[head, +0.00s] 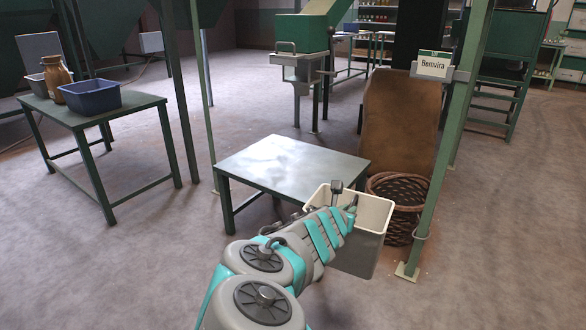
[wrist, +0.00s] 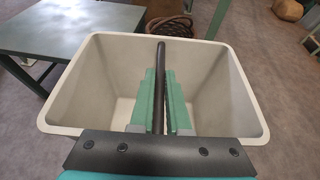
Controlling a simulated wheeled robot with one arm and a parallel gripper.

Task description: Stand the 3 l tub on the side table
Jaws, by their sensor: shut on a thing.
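The tub looks upright, beside the right front corner of a low green table with a bare grey top (head: 290,165). That table also shows in the wrist view (wrist: 75,30), at the upper left. No size marking is visible on the tub.
A wicker basket (head: 401,228) stands behind the tub, near a green post (head: 448,150) with a "Benvira" sign (head: 433,66). A second green table (head: 135,101) at left holds a blue tub (head: 88,96), a brown jar (head: 56,74) and a grey tub.

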